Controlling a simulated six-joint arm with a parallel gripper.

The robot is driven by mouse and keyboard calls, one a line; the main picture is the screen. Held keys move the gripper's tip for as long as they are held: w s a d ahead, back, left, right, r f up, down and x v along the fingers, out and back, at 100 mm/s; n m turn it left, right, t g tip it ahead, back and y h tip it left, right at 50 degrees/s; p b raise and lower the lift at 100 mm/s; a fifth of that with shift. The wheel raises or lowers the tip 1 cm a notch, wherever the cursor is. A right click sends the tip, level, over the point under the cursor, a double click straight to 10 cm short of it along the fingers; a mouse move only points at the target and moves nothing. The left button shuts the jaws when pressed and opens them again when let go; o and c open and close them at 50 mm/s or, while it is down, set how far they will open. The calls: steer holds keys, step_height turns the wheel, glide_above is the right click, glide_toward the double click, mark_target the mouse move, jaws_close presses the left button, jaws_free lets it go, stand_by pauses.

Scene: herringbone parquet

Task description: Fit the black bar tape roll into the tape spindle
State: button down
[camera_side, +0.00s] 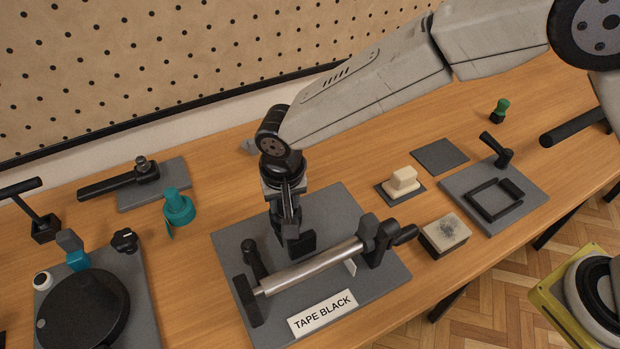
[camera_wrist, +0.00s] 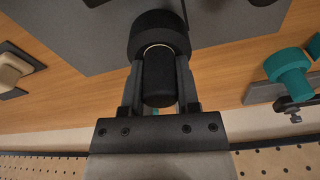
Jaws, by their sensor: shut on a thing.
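My gripper (camera_side: 288,228) is shut on the black bar tape roll (camera_side: 301,244), a dark roll with a narrower end. In the wrist view its narrow end sits between the fingers (camera_wrist: 158,85), and the wider part (camera_wrist: 158,28) shows beyond them. The tape spindle (camera_side: 310,268) is a metal bar between black end supports on a grey base plate (camera_side: 232,236) labelled "TAPE BLACK". In the side view the roll appears just behind the bar, over the plate. Whether it touches the bar or plate cannot be told.
A black upright lever (camera_side: 253,258) stands left of the roll, and a black crank (camera_side: 403,235) at the spindle's right end. A teal roll (camera_side: 178,207) stands to the left. A sponge-like block (camera_side: 445,232) and a pale block (camera_side: 402,180) are to the right.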

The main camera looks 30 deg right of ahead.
steer(key=shift+f, duration=0.8)
steer(key=shift+c, duration=1.3)
jaws_free()
steer(key=shift+s+a+r, duration=0.1)
steer(key=shift+s+r, duration=0.05)
steer(key=shift+r, duration=1.15)
steer(key=shift+s+d+r, duration=0.1)
steer(key=shift+s+r, duration=0.05)
steer(key=shift+r, duration=1.15)
steer(key=shift+s+a+r, duration=0.1)
steer(key=shift+s+r, duration=0.05)
steer(key=shift+r, duration=1.15)
steer(key=s+d+n, duration=0.1)
steer(key=s+d, duration=0.2)
steer(key=d, duration=1)
steer(key=s+d+n, duration=0.1)
steer(key=s+d, duration=0.1)
steer(key=d, duration=1)
steer(key=s+d+f+t, duration=0.1)
steer(key=s+d, duration=0.5)
steer(key=d, duration=0.1)
steer(key=shift+s+f, duration=0.25)
steer(key=shift+s, duration=0.1)
